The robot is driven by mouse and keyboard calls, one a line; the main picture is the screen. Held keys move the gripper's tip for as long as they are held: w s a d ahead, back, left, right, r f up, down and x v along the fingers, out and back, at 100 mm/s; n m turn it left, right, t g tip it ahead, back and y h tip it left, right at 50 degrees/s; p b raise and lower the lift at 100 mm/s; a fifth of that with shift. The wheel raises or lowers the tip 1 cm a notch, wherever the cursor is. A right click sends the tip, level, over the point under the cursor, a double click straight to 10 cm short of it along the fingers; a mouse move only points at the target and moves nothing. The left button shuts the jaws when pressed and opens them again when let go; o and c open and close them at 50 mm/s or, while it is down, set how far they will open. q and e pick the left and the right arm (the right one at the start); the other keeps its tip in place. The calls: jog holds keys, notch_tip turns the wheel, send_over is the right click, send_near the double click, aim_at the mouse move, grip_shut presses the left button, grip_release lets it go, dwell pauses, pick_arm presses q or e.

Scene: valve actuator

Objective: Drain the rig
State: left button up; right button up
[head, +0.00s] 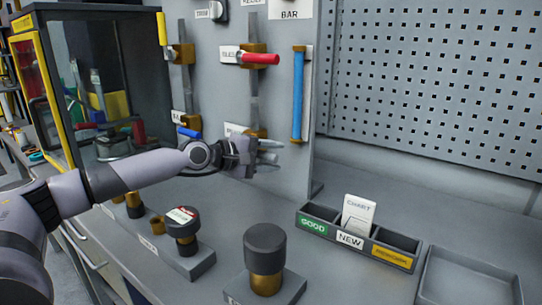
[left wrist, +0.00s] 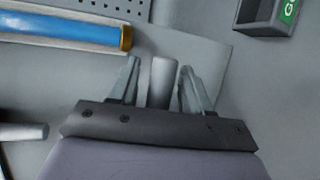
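The rig is a grey upright panel (head: 283,110) with pipes, brass valves and labels. A red-handled valve (head: 262,58) sticks out to the right near its top. A blue sight tube (head: 298,92) stands on its right side and shows in the left wrist view (left wrist: 65,33). My left gripper (head: 268,153) is at the panel's lower part, below the red valve. In the left wrist view a grey rounded handle (left wrist: 163,82) lies between its two fingers, with a gap visible at least on the left. The valve behind is mostly hidden. My right gripper is not in view.
On the bench stand a black-capped brass fitting (head: 265,258) and a gauge-topped fitting (head: 182,225). A divided tray (head: 313,225) holds a chart card (head: 358,215). An empty grey tray (head: 468,280) is at right. A yellow-framed glass cabinet (head: 100,90) stands left. A pegboard (head: 430,90) is behind.

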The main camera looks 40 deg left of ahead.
pick_arm(q)
grip_shut()
jog(key=shift+r+n+t+h+b, duration=0.35)
jog(key=shift+r+n+b, duration=0.3)
jog(key=shift+b, duration=0.25)
jog(key=a+r+n+t+p, duration=0.4)
jog(key=a+r+n+t, duration=0.2)
jog(key=n, duration=0.8)
jog(key=shift+s+a+r, duration=0.35)
jog(key=shift+a+r, duration=0.05)
jog(key=shift+r, duration=0.5)
